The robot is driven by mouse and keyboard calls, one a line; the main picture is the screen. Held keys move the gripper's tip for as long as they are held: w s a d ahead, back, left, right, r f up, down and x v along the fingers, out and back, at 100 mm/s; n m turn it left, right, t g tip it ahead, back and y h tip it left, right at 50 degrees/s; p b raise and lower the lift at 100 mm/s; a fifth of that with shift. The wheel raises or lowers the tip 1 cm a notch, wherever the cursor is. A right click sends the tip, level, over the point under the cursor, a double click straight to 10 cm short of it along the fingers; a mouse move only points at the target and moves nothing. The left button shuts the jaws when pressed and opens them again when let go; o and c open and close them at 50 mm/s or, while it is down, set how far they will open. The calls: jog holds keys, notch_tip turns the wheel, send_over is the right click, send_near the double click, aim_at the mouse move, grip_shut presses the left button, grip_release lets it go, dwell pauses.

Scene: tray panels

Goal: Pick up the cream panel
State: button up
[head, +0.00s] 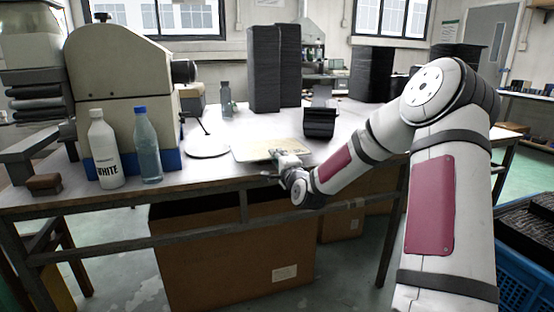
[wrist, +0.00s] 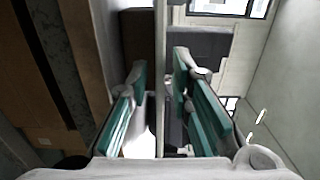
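The cream panel (head: 262,151) lies flat on the table near its front edge in the head view. My gripper (head: 280,160) is at the panel's right front side. In the wrist view my gripper (wrist: 160,66) is open, with teal pads standing apart. A thin pale upright strip (wrist: 160,40), which looks like the panel seen edge-on, runs between the pads. A gap shows on each side of it, and I see no pad touching it. The fingertips are small and partly hidden by the wrist in the head view.
The table (head: 215,178) also carries a white bottle (head: 103,150), a clear blue-capped bottle (head: 147,150), a large machine (head: 122,75), a dark holder (head: 319,120) and tall black stacks (head: 264,70). A cardboard box (head: 230,250) stands below. The tabletop left of the panel holds a round white plate (head: 207,149).

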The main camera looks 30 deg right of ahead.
grip_shut()
jog(key=shift+r, duration=0.1)
notch_tip(320, 180, up, 3)
jog(key=shift+f+p, duration=0.2)
jog(key=shift+p, duration=0.8)
jog(key=shift+f, duration=0.15)
jog(key=s+a+r+p, duration=0.2)
jog(key=s+r+p, duration=0.2)
jog(key=s, duration=0.3)
jog(key=shift+s, duration=0.4)
